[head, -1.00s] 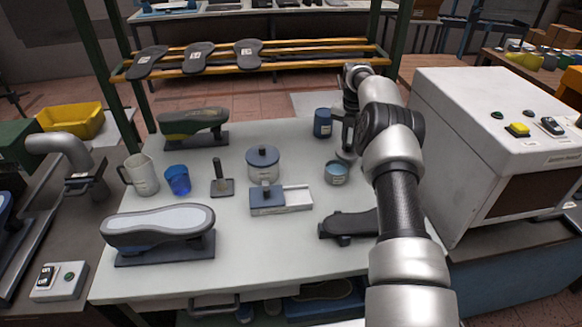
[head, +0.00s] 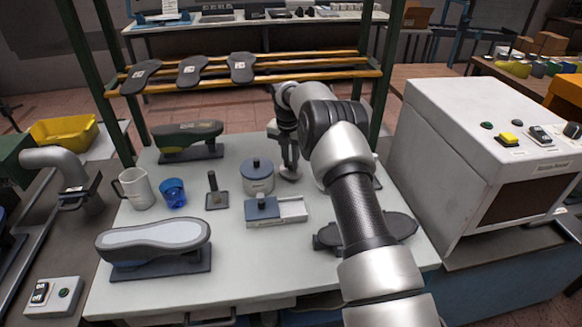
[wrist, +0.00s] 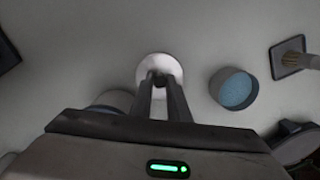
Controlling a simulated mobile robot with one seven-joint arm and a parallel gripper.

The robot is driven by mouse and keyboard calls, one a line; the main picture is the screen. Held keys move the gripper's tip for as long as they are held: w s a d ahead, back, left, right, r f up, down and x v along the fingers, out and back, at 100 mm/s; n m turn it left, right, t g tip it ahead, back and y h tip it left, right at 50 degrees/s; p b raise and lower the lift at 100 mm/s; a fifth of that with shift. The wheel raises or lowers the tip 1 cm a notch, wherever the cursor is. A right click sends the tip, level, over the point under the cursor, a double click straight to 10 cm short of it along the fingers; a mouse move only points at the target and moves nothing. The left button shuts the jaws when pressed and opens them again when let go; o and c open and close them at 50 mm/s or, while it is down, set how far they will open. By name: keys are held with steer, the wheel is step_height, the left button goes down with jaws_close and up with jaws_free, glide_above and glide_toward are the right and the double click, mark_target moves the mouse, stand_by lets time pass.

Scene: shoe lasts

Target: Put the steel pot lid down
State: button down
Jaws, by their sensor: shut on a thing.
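The steel pot lid (head: 290,174) is a small, pale, shiny disc. It is under my gripper (head: 289,163) in the head view, just right of the grey lidded pot (head: 258,178). In the wrist view the lid (wrist: 160,66) shows as a bright round plate, and the fingers of my gripper (wrist: 158,80) are closed on its dark knob. It looks roughly level and low over the white table (head: 250,260). I cannot tell whether it touches the table.
A tin with light-blue contents (wrist: 234,88) stands right of the lid in the wrist view; my arm hides it in the head view. A blue cup (head: 173,194) and white jug (head: 136,190) stand left.

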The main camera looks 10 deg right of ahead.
mark_target(291, 164)
steer(key=shift+f, duration=1.3)
steer(key=shift+f, duration=0.2)
steer(key=c, duration=1.7)
jaws_free()
